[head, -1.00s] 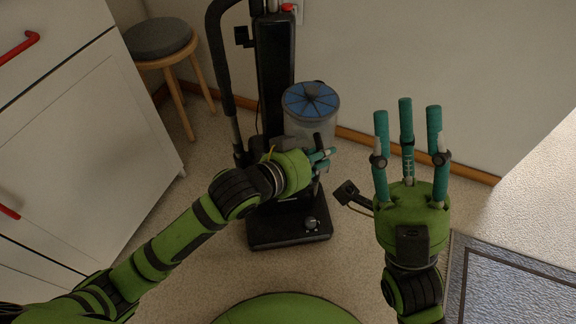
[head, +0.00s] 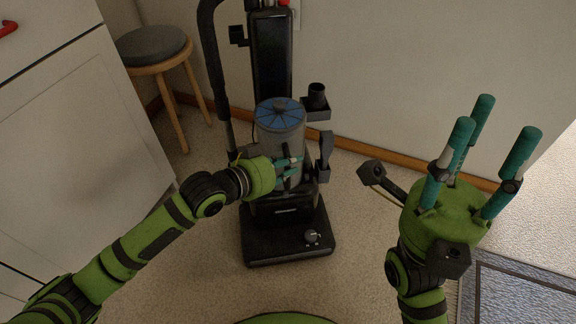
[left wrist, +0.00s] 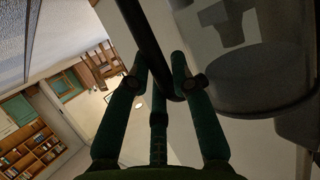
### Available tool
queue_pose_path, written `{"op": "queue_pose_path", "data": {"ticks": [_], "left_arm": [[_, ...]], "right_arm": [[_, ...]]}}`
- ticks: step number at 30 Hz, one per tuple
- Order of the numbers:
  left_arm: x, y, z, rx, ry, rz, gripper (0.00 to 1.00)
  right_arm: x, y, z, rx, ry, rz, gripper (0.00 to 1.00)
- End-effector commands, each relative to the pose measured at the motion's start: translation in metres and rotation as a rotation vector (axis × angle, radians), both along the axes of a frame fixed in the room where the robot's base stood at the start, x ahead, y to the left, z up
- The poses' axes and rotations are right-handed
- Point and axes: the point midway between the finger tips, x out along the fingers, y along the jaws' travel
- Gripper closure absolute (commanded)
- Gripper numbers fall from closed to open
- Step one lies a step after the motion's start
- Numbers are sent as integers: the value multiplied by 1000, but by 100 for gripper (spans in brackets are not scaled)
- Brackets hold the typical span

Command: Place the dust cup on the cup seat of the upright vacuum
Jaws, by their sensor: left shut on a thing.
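The dust cup (head: 280,117) is a clear grey cylinder with a blue ribbed lid. It looks upright in front of the black body of the upright vacuum (head: 271,60), above its floor head (head: 288,243). My left gripper (head: 290,169) is shut on the cup's dark handle, on the near side. In the left wrist view the fingers (left wrist: 165,85) close around a dark bar, with the grey cup (left wrist: 255,75) beside it. The cup seat is mostly hidden behind the cup and gripper, so I cannot tell whether the cup touches it. My right gripper (head: 482,150) is raised, open and empty.
A grey-topped stool (head: 153,45) stands at the back left beside a white cabinet (head: 75,130). A black holder (head: 317,104) juts from the vacuum's right side. A grey mat (head: 520,292) lies at the lower right. The wall is close behind the vacuum.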

Motion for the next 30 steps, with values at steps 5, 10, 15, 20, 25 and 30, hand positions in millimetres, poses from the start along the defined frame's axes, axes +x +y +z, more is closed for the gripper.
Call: {"op": "queue_pose_path", "data": {"ticks": [5,10,15,20,25,30], "left_arm": [[1,-1,3,-3,-7,-1,100],[0,0,-2,0,0,0,53],[0,0,-1,0,0,0,53],[0,0,1,0,-1,0,53],[-13,13,11,3,1,1,53],[-39,36,26,4,3,0,53]], "right_arm": [[0,0,1,0,1,0,60],[0,0,1,0,1,1,60],[0,0,1,0,1,1,60],[0,0,1,0,1,1,60],[-2,-1,0,1,33,2,60],[-1,3,0,-17,103,7,60]]}}
